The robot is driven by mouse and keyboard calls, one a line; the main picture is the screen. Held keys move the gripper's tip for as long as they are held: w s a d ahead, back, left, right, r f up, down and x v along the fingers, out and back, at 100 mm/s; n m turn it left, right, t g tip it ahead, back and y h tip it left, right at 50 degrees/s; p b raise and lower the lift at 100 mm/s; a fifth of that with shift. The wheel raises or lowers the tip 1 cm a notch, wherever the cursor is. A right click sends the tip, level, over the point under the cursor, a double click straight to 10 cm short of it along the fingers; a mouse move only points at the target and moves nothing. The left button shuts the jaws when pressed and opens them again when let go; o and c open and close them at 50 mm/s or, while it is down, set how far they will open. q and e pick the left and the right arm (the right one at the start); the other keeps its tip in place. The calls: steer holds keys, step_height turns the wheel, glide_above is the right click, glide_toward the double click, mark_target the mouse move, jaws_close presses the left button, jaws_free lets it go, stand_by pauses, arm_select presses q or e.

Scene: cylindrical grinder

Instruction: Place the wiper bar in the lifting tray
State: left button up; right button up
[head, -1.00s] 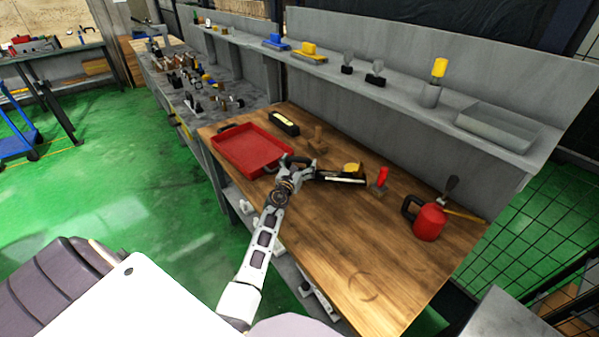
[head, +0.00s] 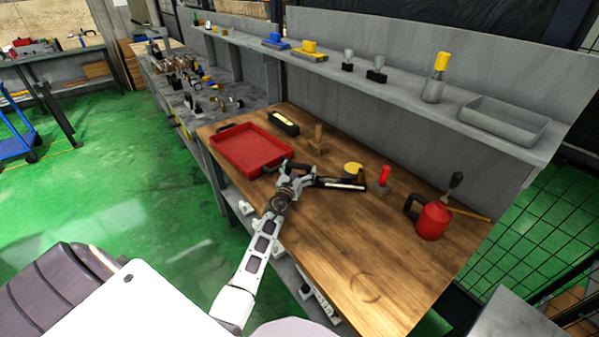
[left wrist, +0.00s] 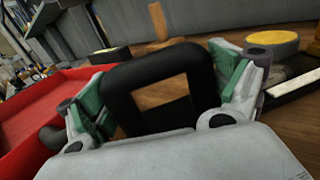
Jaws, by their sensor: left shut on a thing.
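The wiper bar (head: 340,184) is a dark bar with a pale strip, low over the workbench. My left gripper (head: 297,180) is shut on its black loop handle, and the bar extends to the right of the fingers. In the left wrist view the black handle (left wrist: 160,75) sits between the green finger pads, and the bar's pale-striped end (left wrist: 292,88) shows beyond the right finger. The lifting tray (head: 250,150) is red, shallow and empty, with black handles, just up and left of the gripper. Its red wall (left wrist: 35,100) also shows at the left of the wrist view. My right gripper is not in view.
A yellow-topped round item (head: 353,168) lies close behind the bar. A red-handled tool (head: 384,178) and a red can (head: 432,220) stand to the right. A black block (head: 284,123) and a wooden piece (head: 317,140) stand behind. The front right bench is clear.

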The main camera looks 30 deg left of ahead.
arm_select(q)
steer(key=shift+r, duration=0.1)
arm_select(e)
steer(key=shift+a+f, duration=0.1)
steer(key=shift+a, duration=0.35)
arm_select(q)
steer(key=o, duration=1.2)
steer(key=shift+f, duration=0.2)
steer(key=shift+o, duration=0.2)
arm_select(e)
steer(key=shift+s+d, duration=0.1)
arm_select(q)
steer(key=shift+s+r, duration=0.1)
steer(key=shift+r, duration=0.05)
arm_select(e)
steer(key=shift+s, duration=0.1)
